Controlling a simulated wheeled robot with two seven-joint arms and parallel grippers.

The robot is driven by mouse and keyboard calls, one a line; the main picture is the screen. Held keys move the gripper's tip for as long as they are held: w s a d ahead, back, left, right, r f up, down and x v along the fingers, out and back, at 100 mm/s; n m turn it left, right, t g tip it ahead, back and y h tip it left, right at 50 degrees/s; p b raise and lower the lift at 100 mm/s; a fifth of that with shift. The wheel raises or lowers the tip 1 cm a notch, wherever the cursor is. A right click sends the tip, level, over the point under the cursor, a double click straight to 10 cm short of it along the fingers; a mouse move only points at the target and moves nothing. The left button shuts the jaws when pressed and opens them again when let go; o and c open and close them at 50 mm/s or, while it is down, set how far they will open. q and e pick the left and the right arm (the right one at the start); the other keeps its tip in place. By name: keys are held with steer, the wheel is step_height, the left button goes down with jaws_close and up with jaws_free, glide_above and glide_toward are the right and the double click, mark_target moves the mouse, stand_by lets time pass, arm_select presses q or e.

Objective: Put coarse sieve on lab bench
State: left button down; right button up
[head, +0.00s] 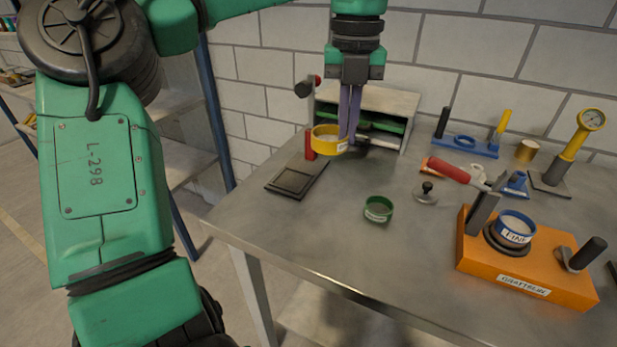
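A yellow sieve ring (328,145) with a white label hangs at the fingertips of my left gripper (350,135), near the back left of the lab bench (330,240). The gripper points down, and its two fingers are close together on the right side of the ring's rim. The ring appears to be above the bench top. Its label is too small to read, so I cannot confirm it is the coarse sieve. A green sieve ring (378,210) lies on the bench. A blue ring labelled FINE (514,229) sits on an orange base (520,270). My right gripper is not in view.
A dark flat plate (296,180) lies at the bench's left edge. A small shelf unit (385,100) stands behind the gripper. A knobbed weight (426,193), a red-handled tool (448,170) and a yellow gauge stand (570,155) are to the right. The front-left bench top is clear.

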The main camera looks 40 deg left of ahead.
arm_select(q)
steer(key=f, duration=1.8)
steer(key=shift+w+d, duration=0.1)
steer(key=shift+d, duration=0.2)
steer(key=shift+a, duration=0.1)
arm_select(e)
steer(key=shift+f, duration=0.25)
arm_select(q)
steer(key=shift+f, duration=0.1)
steer(key=c, duration=1.1)
jaws_free()
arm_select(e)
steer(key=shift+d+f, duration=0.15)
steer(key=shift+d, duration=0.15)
